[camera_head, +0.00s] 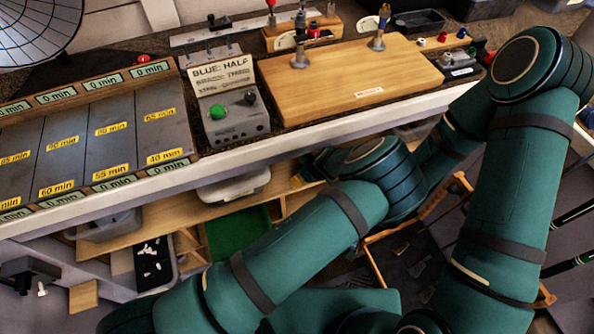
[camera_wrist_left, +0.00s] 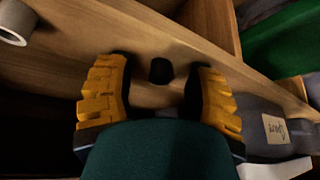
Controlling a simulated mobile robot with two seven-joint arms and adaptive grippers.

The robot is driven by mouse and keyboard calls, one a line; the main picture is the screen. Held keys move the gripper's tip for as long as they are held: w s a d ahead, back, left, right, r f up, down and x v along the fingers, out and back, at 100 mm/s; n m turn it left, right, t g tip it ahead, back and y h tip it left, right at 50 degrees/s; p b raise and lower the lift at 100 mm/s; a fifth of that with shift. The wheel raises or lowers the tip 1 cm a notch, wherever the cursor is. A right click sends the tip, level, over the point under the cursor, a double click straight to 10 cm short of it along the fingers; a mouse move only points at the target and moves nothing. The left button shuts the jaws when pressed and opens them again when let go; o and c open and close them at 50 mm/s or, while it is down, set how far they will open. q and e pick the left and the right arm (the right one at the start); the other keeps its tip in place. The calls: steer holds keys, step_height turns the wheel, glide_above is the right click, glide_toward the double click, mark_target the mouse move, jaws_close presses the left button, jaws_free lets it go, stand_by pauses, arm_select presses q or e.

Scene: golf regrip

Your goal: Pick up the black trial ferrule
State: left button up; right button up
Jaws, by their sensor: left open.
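The black ferrule (camera_wrist_left: 161,70) is a small dark cylinder on a wooden surface (camera_wrist_left: 60,75) in the left wrist view. My left gripper (camera_wrist_left: 160,82) is open, with its yellow-orange ridged fingers on either side of the ferrule. A gap shows between the ferrule and each finger, so it is not gripped. I cannot make out the ferrule or my left fingertips in the head view, where green arm links cover much of the lower middle. My right gripper does not show in either view.
In the head view, the bench carries a wooden board (camera_head: 345,85) and a control box (camera_head: 235,118); shelves lie below.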

arm_select(q)
steer(key=c, duration=0.8)
steer(key=shift+o, duration=0.2)
steer(key=shift+r, duration=0.1)
